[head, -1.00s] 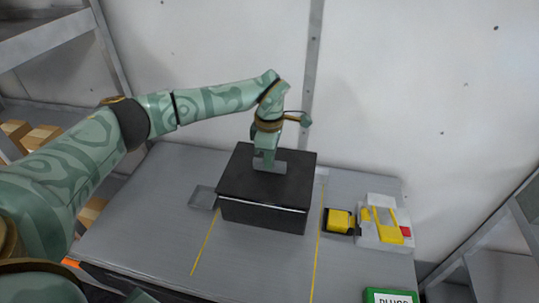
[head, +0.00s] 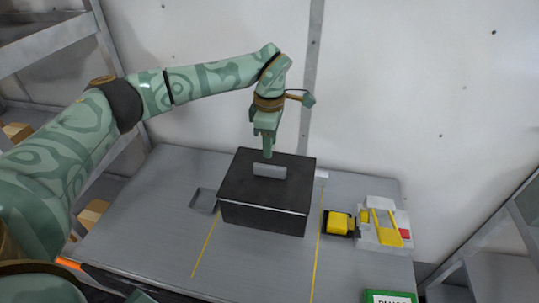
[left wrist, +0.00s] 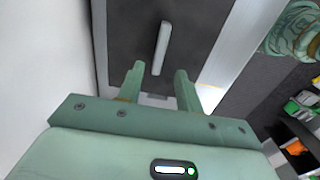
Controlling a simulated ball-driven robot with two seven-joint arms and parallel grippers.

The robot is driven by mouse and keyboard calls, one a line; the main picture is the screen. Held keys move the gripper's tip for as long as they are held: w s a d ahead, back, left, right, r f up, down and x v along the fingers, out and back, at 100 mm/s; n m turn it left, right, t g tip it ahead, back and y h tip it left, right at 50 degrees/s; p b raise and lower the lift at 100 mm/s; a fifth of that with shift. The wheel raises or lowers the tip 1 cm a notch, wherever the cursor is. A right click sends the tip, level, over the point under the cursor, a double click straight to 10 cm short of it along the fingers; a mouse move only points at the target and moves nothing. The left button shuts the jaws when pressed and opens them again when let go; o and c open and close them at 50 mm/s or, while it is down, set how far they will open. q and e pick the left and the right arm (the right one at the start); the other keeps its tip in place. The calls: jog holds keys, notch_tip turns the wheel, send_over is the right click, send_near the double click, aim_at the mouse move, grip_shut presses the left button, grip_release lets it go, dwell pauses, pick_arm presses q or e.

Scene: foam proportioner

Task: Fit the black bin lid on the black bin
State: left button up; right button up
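My left gripper (head: 267,152) is above and behind the handle, pointing down. In the left wrist view the open fingers (left wrist: 155,85) are apart and empty, with the handle (left wrist: 161,47) beyond their tips, over the dark lid (left wrist: 130,40). My right gripper is not in view.
A shallow square recess (head: 204,201) is left of the bin. Yellow lines (head: 207,243) run along the table. A yellow and black item (head: 339,223) and a white tray with yellow parts (head: 383,228) are at right. A green box (head: 390,297) is at the front right. A wall stands behind.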

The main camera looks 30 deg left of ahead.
pick_arm(q)
notch_tip(320, 180, up, 6)
jog(key=shift+r, duration=0.2)
dwell(0.5)
